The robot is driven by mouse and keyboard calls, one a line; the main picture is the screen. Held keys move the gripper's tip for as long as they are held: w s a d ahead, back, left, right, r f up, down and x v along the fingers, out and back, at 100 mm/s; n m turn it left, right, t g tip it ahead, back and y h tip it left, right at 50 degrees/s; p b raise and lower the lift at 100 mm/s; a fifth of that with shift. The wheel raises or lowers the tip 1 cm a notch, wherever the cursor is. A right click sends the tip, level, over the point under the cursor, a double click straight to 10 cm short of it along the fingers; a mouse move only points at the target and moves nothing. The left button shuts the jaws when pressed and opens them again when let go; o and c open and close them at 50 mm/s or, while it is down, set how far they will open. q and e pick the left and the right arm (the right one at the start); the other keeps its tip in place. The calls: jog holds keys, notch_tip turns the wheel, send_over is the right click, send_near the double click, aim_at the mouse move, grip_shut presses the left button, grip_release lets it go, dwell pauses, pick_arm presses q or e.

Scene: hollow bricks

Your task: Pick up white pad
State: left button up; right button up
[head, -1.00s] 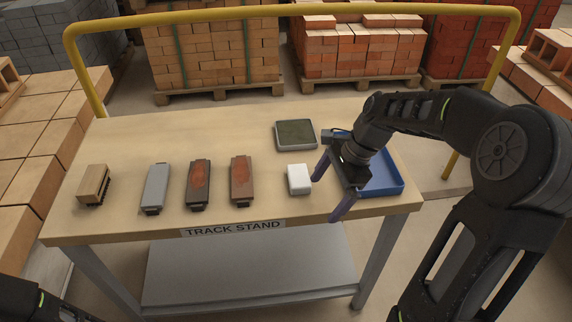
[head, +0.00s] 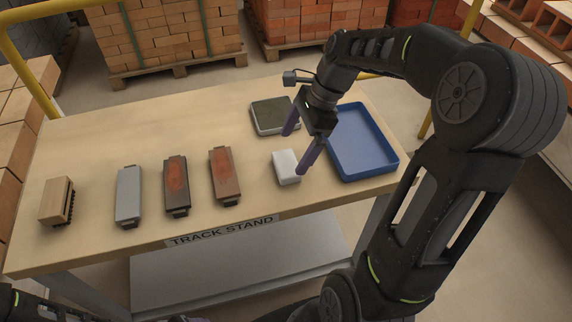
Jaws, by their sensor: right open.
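The white pad (head: 286,168) is a small white block lying on the table, left of the blue tray. My right gripper (head: 297,146) is above it, its purple fingers spread apart. One finger points toward the square grey device behind the pad, the other comes down at the pad's right side. The gripper holds nothing. I cannot tell whether the right finger touches the pad. At the bottom left part of my left arm shows, but its fingers are not clear.
A blue tray (head: 390,167) lies to the right, a grey device with a dark top (head: 272,114) behind. To the left are a brown-red block (head: 224,172), a dark-red block (head: 176,182), a grey block (head: 128,194) and a wooden brush (head: 56,199). The table (head: 100,140) has clear room at the back left.

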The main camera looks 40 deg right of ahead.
aim_at(286, 162)
jog(key=shift+a+f, duration=0.1)
jog(key=shift+f, duration=0.2)
jog(key=shift+x, duration=2.65)
jog(key=shift+w, duration=0.1)
jog(key=c, duration=1.3)
jog(key=shift+o, duration=0.2)
jog(key=shift+r, duration=0.1)
notch_tip(286, 162, up, 10)
